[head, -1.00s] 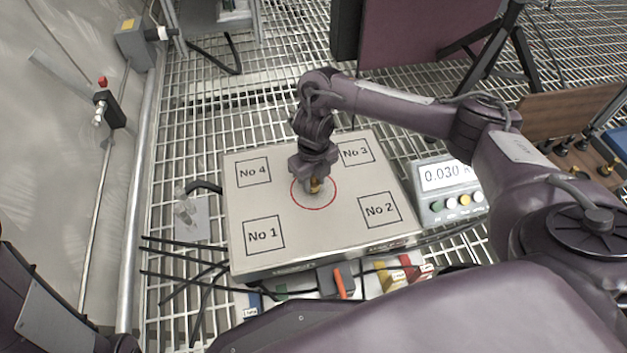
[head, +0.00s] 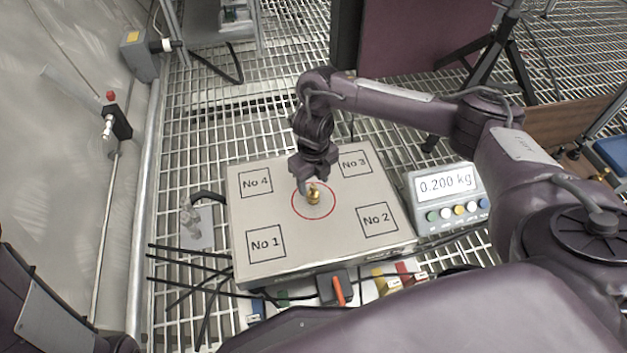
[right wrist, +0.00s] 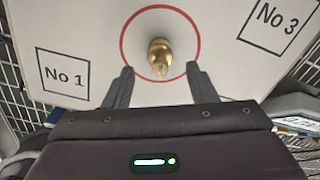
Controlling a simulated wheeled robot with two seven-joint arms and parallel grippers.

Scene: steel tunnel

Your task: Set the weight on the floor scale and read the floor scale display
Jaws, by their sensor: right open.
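The brass weight (head: 313,196) stands on the floor scale (head: 300,262) inside the red circle at the middle of its plate. In the right wrist view the weight (right wrist: 159,56) is inside the circle, a little beyond the fingertips. My right gripper (head: 308,186) is just above and behind the weight in the head view. In the right wrist view its fingers (right wrist: 160,72) are spread wide, with clear gaps to the weight. The floor scale display (head: 446,184) reads 0.200 kg. My left gripper is not in view; only part of my left arm shows at the lower left.
The plate has squares marked No 1 (head: 266,244), No 2, No 3 and No 4 and is otherwise bare. Coloured items and dark cables lie along its front edge. A wall with a pipe (head: 146,200) runs along the left. A small clear object (head: 190,220) stands left of the scale.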

